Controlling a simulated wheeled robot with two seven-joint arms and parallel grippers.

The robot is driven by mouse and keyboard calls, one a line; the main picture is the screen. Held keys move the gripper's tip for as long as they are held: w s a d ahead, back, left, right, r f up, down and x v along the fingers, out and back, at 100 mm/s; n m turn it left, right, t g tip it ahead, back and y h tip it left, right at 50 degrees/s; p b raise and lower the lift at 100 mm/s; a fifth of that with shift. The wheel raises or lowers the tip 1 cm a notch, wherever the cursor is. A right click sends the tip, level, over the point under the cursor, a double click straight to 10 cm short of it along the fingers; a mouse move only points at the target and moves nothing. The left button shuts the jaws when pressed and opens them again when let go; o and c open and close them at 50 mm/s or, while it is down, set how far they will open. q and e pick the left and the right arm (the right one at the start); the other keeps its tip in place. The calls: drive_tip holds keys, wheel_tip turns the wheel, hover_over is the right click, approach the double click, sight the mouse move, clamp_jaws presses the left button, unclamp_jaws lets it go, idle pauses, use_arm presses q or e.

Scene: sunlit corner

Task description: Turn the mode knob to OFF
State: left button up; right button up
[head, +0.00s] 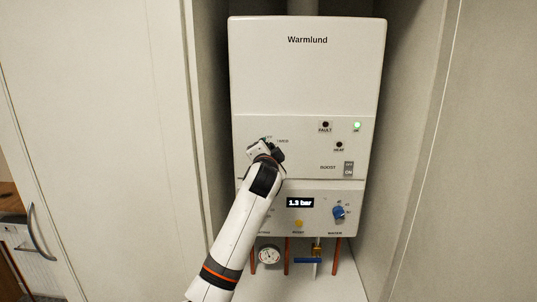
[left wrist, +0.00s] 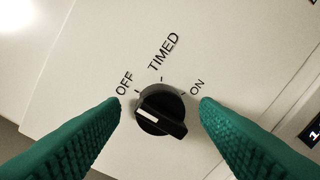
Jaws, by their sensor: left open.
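The black mode knob (left wrist: 161,112) is on a white panel in the left wrist view, with OFF, TIMED and ON printed around its upper side. The white line on its ridge points left and slightly up, roughly toward the OFF mark. My left gripper (head: 273,148) is at the boiler's front and hides the knob in the head view. Its green fingers are open, one on each side of the knob, with visible gaps in the picture; I see no clear contact. My right gripper is not in view.
The white Warmlund boiler (head: 306,75) hangs between cabinet walls. Its panel has a BOOST switch (head: 348,169), a lit green lamp (head: 357,125), a pressure display (head: 300,202) and a blue water knob (head: 338,212). A gauge (head: 269,256) and copper pipes are below.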

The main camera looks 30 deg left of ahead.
use_arm(q)
drive_tip(key=b+v, duration=0.3)
drive_tip(key=v, duration=0.9)
